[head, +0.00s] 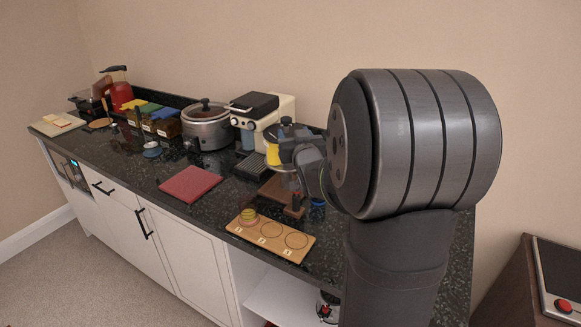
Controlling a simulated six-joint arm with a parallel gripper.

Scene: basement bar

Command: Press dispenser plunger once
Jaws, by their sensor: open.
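I cannot single out a dispenser or its plunger with certainty. A red container with a black top (120,91) stands at the far left back of the counter. A small yellow object (273,155) shows beside the coffee machine, partly behind my gripper. My gripper (284,143) is over the right part of the counter, in front of the coffee machine. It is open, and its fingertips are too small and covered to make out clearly. I cannot tell whether it touches the yellow object. My large grey arm joint hides much of the counter's right end.
A slow cooker (207,126) and a coffee machine (263,110) stand along the back. A red board (190,184) and a wooden tray with three circles (270,251) lie near the front edge. Bare dark counter (120,160) shows at the left front.

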